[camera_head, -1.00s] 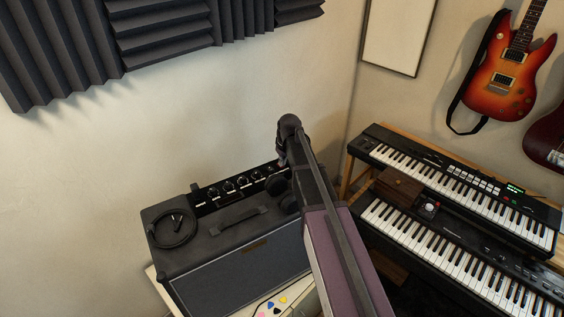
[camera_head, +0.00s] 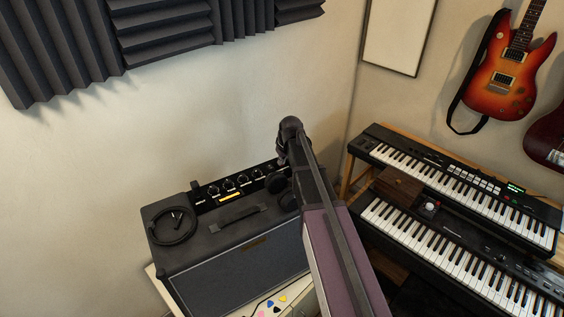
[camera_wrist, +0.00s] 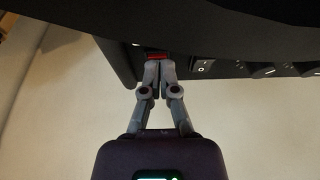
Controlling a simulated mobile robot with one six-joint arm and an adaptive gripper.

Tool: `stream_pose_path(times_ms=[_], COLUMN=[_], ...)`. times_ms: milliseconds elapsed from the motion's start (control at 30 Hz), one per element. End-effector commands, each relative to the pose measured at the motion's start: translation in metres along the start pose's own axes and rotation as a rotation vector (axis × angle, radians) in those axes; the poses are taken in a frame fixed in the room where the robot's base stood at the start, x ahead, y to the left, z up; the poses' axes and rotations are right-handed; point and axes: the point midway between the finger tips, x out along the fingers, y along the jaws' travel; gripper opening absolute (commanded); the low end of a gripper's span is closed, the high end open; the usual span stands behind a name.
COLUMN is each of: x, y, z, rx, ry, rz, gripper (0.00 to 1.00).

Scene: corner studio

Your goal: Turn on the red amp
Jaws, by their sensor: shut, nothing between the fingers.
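A dark grey amp (camera_head: 240,250) stands left of my arm in the head view, with a black control panel (camera_head: 205,203) of knobs along its top back edge. A yellow strip (camera_head: 231,196) glows on that panel. In the head view my arm hides the fingertips.
A coiled black cable (camera_head: 172,226) and dark headphones (camera_head: 277,184) lie on top of the amp. Two keyboards (camera_head: 450,185) (camera_head: 440,245) stand on the right, with a brown box (camera_head: 398,187) between them.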

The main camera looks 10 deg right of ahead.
Motion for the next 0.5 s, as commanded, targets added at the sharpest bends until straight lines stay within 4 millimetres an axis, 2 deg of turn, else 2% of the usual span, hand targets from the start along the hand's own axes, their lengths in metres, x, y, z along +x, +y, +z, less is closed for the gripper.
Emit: stream_pose_path(times_ms=[500], x=[-0.0016], y=[0.0027], z=[-0.0109], rx=[0.003], ry=[0.0], rz=[0.001], gripper=[0.0])
